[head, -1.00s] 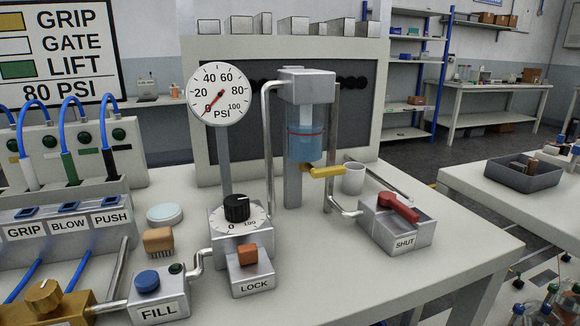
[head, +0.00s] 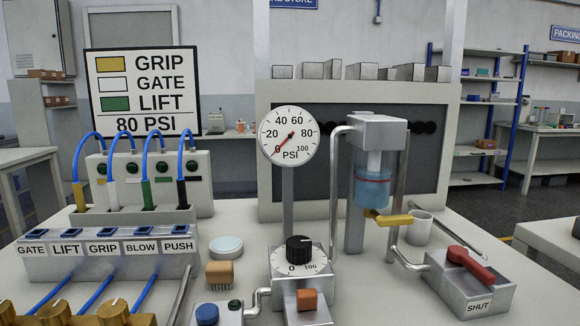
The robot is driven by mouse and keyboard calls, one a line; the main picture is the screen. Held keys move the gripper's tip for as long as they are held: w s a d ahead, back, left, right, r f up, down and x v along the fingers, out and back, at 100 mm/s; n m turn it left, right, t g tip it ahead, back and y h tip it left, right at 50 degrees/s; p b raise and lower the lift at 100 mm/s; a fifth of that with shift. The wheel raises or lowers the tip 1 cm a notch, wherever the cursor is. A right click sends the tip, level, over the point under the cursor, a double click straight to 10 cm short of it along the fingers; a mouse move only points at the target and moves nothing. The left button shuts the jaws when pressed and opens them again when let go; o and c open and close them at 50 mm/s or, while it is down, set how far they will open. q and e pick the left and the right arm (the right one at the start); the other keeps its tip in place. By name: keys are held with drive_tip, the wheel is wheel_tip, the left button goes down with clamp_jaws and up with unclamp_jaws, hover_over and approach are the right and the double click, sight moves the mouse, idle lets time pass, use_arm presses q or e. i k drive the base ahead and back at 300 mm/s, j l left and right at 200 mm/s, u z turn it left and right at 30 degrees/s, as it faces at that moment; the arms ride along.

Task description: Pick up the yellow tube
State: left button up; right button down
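The yellow tube (head: 80,197) stands at the far left of a row of tubes on the bench in the head view. It is a yellow sleeve on a looping blue hose. A white tube (head: 113,194), a green tube (head: 147,195) and a black tube (head: 182,193) stand to its right. Neither of my grippers is in view.
Behind the tubes is a pale panel (head: 200,199) with dark round ports. A gauge (head: 289,137), a black dial (head: 299,250), a blue cylinder (head: 373,187) with a yellow lever (head: 390,219), a cup (head: 419,227) and a SHUT box (head: 470,282) stand to the right.

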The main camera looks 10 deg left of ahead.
sight(77, 186)
drive_tip(key=u, duration=1.45)
